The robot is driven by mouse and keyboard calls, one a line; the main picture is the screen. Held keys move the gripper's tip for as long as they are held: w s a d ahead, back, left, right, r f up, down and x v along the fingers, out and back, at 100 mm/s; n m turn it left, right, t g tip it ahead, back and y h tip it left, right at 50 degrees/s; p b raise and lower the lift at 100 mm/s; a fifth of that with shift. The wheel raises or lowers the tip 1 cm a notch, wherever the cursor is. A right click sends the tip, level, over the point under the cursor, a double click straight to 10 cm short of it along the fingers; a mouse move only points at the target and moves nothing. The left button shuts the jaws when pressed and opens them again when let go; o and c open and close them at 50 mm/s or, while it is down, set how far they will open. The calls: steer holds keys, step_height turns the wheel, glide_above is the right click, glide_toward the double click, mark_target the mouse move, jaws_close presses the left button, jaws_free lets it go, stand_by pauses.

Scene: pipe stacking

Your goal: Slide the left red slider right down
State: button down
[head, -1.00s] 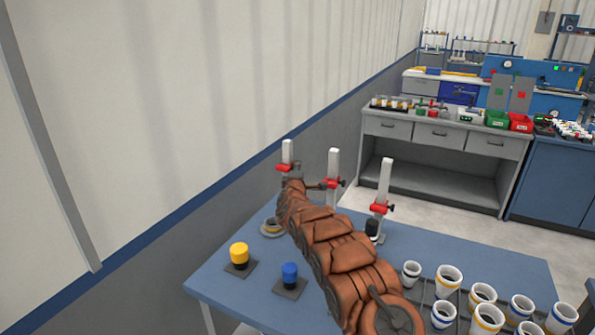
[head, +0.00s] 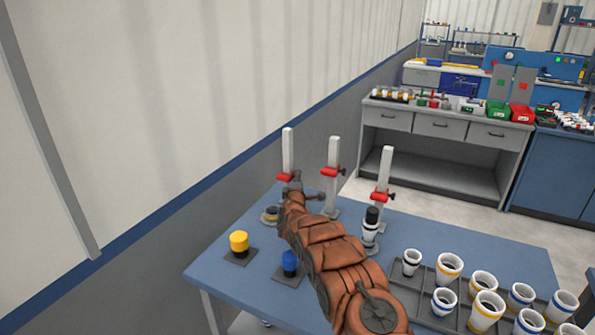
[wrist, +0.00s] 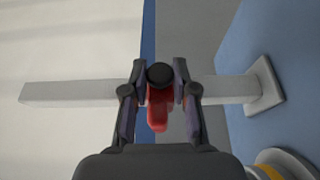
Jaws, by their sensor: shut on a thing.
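The left red slider (head: 285,177) sits partway down the left white post (head: 288,150), with bare post above it. In the wrist view the slider (wrist: 158,112) is between my fingers, with a black round knob at its front. My gripper (wrist: 160,80) is shut on the slider; in the head view my gripper (head: 294,187) is mostly hidden behind my arm. In the wrist view the post (wrist: 80,93) runs sideways to its base plate (wrist: 265,86), with bare post between slider and plate. The lower post is hidden in the head view.
Two more posts stand to the right, with a middle red slider (head: 331,171) and a right red slider (head: 382,195). Yellow (head: 239,241) and blue (head: 290,262) pieces stand on the blue table (head: 222,284). Several white cups (head: 450,266) fill the right side.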

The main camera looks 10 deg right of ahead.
steer(key=shift+f, duration=0.6)
steer(key=c, duration=0.9)
jaws_free()
steer(key=shift+r, duration=0.1)
steer(key=shift+r, duration=0.1)
steer(key=shift+s, duration=0.1)
steer(key=shift+v, duration=5.9)
